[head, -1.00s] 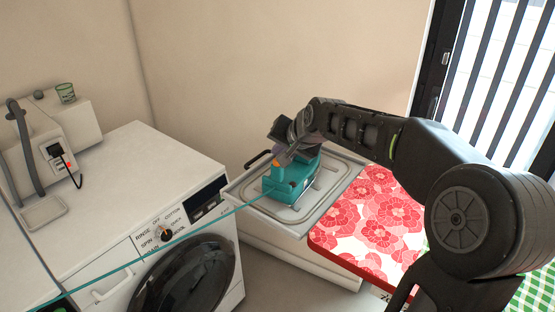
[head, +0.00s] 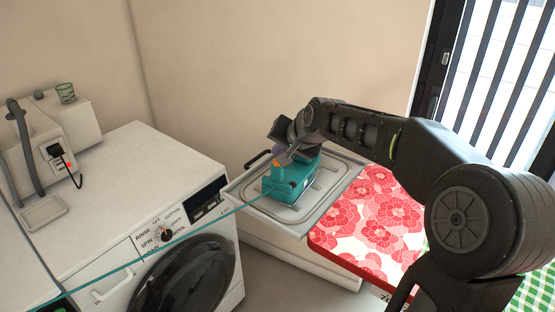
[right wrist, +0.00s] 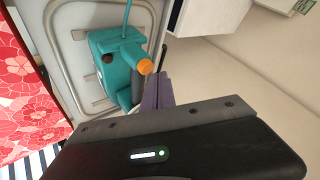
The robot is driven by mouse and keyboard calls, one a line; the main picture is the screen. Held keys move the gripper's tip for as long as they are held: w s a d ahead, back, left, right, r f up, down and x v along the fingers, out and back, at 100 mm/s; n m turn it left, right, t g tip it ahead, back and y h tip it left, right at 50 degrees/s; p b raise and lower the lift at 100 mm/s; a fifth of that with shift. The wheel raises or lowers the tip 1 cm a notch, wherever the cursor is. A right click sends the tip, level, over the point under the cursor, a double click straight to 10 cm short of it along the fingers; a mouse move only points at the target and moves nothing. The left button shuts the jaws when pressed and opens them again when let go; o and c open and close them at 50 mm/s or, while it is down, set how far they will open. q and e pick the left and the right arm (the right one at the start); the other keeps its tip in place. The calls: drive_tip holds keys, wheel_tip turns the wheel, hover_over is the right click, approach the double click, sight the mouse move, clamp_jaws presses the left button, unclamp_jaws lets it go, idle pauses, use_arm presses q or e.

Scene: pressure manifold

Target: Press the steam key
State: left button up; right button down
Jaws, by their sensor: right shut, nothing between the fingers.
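A teal device (head: 290,182) sits on the grey tray, and it also shows in the right wrist view (right wrist: 124,60). My right gripper (head: 280,152) is shut and empty, right over the back of the device. In the right wrist view its purple fingers (right wrist: 158,88) are beside the orange cap; whether they touch the device I cannot tell. No label for the steam key is readable.
The grey tray (head: 243,192) has a raised rim. A red flowered board (head: 375,215) lies to the right. A beige wall rises behind.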

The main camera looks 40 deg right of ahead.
drive_tip(key=shift+f+b, duration=0.45)
drive_tip(key=shift+f, duration=0.25)
idle(0.5)
drive_tip(key=shift+r, duration=0.1)
drive_tip(key=shift+r+p, duration=0.3)
drive_tip(key=shift+r, duration=0.3)
drive_tip(key=shift+r, duration=0.1)
drive_tip(key=shift+r+p, duration=2.1)
drive_tip(key=shift+r, duration=0.8)
